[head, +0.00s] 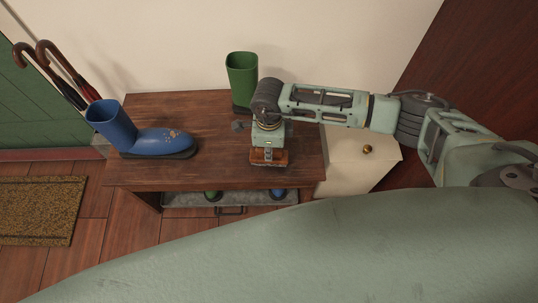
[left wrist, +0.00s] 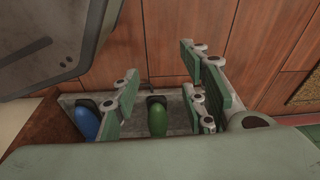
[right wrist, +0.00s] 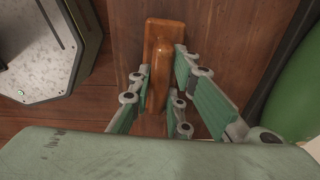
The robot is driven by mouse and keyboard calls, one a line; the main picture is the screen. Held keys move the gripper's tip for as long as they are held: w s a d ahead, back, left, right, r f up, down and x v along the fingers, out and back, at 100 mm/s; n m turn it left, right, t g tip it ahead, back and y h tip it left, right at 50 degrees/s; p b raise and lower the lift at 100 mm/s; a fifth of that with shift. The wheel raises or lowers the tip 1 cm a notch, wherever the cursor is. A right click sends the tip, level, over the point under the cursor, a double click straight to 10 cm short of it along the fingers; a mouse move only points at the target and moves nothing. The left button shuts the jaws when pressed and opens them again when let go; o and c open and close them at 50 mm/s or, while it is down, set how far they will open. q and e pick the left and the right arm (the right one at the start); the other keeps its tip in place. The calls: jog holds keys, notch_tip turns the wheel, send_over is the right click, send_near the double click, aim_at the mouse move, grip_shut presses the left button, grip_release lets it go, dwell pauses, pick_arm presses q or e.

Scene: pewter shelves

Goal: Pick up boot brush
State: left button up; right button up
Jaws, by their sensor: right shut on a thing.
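The boot brush (head: 268,157), with a reddish-brown wooden body, is on the dark wooden bench top near its front right edge. In the right wrist view its orange-brown handle (right wrist: 161,62) stands between the fingers. My right gripper (head: 268,146) reaches down from above and is shut on the brush; it also shows in the right wrist view (right wrist: 163,82). Whether the brush still touches the bench is unclear. My left gripper (left wrist: 165,88) shows only in the left wrist view, fingers apart and empty, above the boot tray.
A metal tray (head: 260,200) with boots sits underneath. A white cabinet (head: 350,165) adjoins the right. Umbrellas (head: 65,75) and a doormat (head: 40,210) are left.

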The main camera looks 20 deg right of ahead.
grip_shut()
jog(key=shift+r, duration=0.35)
pick_arm(q)
jog(key=s+f, duration=0.1)
jog(key=s+f+p, duration=0.1)
jog(key=f, duration=0.1)
jog(key=shift+s+a, duration=0.15)
jog(key=shift+s, duration=0.15)
pick_arm(e)
notch_tip(320, 180, up, 9)
jog(key=shift+r, duration=0.2)
jog(key=shift+o, duration=0.9)
grip_release()
grip_shut()
